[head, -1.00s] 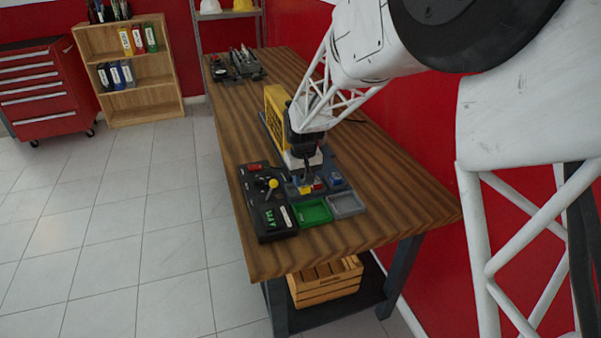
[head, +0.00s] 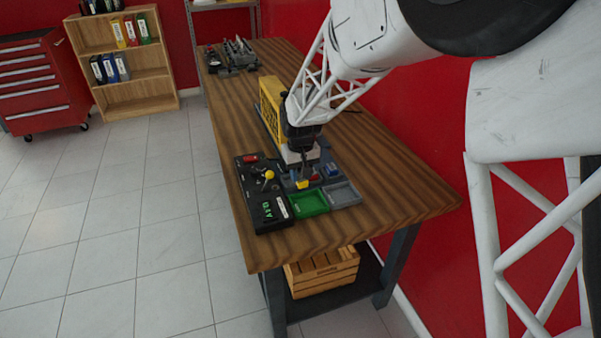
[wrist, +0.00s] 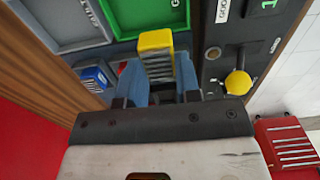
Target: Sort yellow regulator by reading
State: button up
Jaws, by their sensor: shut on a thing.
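The yellow regulator (wrist: 156,48) is a small ribbed block. My gripper (wrist: 160,75) is shut on it, with a blue finger on each side. In the head view the yellow regulator (head: 303,184) is below my gripper, just behind the green tray (head: 310,204). In the wrist view it overlaps the near edge of the green tray (wrist: 140,20), whose label is only partly readable. The grey tray (head: 342,195) is to the right of the green one. The black tester (head: 262,217) at left has a lit green display (head: 271,210); I cannot read its value surely.
A blue regulator (wrist: 92,77) and a red one (wrist: 117,70) sit behind the trays. A yellow-knobbed lever (wrist: 238,82) stands up from the tester, close beside my gripper. A yellow unit (head: 270,100) is behind. The front of the table is clear.

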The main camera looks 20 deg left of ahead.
jog(key=shift+r, duration=0.5)
jog(key=shift+r, duration=1)
jog(key=s+d+f, duration=0.4)
jog(key=s+d, duration=0.9)
jog(key=s, duration=0.1)
jog(key=shift+w+a, duration=0.1)
jog(key=shift+a, duration=0.05)
dwell(0.5)
jog(key=w+a, duration=0.3)
jog(key=w, duration=0.1)
jog(key=w+a+f, duration=0.1)
jog(key=w+a, duration=0.2)
jog(key=w, duration=0.1)
jog(key=w+a, duration=0.3)
jog(key=w, duration=0.1)
jog(key=shift+w+a+f, duration=0.2)
jog(key=shift+a, duration=0.2)
jog(key=shift+f, duration=1.75)
